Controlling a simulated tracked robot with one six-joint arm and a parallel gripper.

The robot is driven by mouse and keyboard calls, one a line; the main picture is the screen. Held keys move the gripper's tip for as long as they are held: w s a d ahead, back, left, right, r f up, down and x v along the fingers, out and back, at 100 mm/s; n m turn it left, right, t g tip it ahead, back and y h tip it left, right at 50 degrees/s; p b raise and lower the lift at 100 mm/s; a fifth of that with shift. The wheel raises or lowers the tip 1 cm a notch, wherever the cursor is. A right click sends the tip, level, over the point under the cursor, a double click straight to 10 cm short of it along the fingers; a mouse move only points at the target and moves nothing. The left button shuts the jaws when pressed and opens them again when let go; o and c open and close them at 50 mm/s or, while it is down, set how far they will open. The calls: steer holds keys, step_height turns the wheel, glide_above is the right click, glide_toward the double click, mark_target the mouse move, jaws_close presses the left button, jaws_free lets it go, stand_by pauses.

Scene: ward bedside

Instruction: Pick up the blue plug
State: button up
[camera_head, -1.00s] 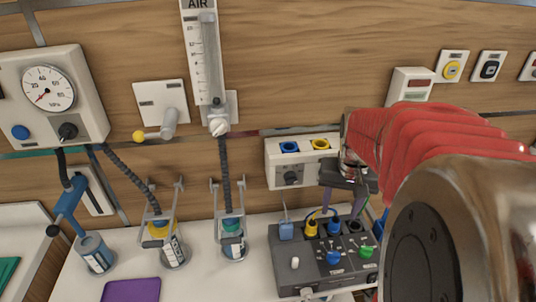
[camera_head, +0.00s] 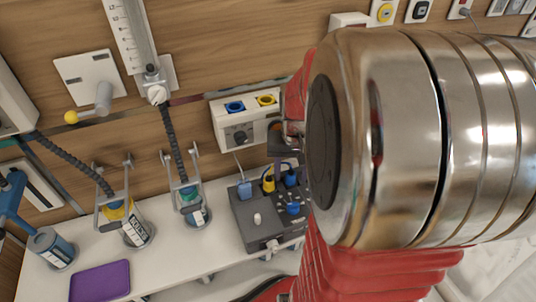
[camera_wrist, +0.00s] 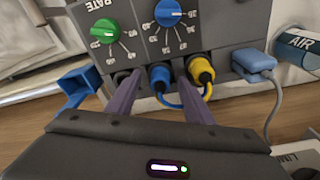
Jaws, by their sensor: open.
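The round blue plug (camera_wrist: 159,79) sits in the face of the grey box (camera_wrist: 228,22), beside the yellow plug (camera_wrist: 201,72), in the wrist view. In the head view the blue plug (camera_head: 291,179) and yellow plug (camera_head: 268,182) show at the back of the grey box (camera_head: 250,222). My gripper (camera_head: 300,165) is largely hidden behind my arm there.
A light-blue square plug (camera_wrist: 254,60) with a grey cable is right of the yellow plug in the wrist view. Blue and green dials are on the box. A blue open-ended holder (camera_wrist: 76,92) is at left. The head view shows bottles and a purple tray (camera_head: 100,281) at left.

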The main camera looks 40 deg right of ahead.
stand_by(0.5)
steer(key=c, duration=1.1)
